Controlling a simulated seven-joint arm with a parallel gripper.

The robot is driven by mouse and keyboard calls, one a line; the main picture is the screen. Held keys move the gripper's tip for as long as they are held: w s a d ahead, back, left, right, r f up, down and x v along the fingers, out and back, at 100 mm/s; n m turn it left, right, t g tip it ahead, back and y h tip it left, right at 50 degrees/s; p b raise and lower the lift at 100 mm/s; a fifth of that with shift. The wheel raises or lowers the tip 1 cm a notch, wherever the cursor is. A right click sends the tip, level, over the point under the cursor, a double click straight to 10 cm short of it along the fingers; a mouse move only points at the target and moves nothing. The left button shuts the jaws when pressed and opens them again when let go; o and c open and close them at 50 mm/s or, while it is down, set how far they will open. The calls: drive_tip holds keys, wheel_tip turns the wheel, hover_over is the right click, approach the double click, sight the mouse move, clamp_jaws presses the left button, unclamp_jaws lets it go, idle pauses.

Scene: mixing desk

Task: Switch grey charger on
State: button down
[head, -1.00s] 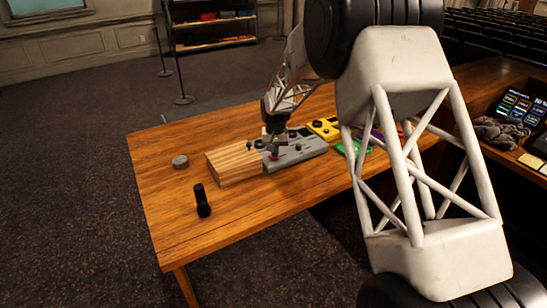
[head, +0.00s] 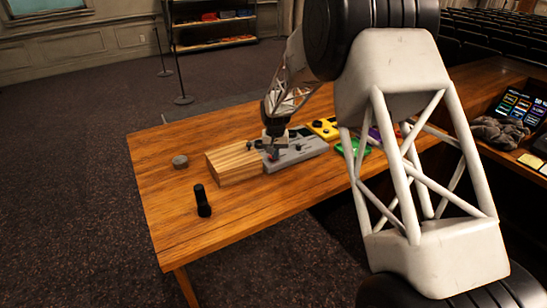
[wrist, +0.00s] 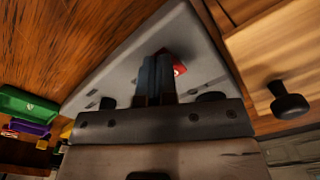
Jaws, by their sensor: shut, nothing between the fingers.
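The grey charger (head: 302,152) lies on the wooden table, against the right side of a wooden block. In the wrist view its grey top (wrist: 120,75) fills the middle, with dark knobs and a red switch part (wrist: 179,68). My gripper (head: 274,155) is over the charger's left end. In the wrist view my gripper's fingers (wrist: 157,75) are together, with nothing between them, right beside the red part. They partly hide it. I cannot tell whether they touch it or which way the switch is set.
The wooden block (head: 233,163) has a black knob (wrist: 289,102). A yellow device (head: 323,128), a green one (head: 353,148) and a purple one (wrist: 32,129) lie beyond the charger. A black flashlight-like object (head: 202,201) and a grey disc (head: 180,161) stand on the clear left part.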

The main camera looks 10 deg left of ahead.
drive_tip(key=shift+f, duration=0.2)
drive_tip(key=shift+r, duration=0.1)
drive_tip(key=shift+r, duration=3.4)
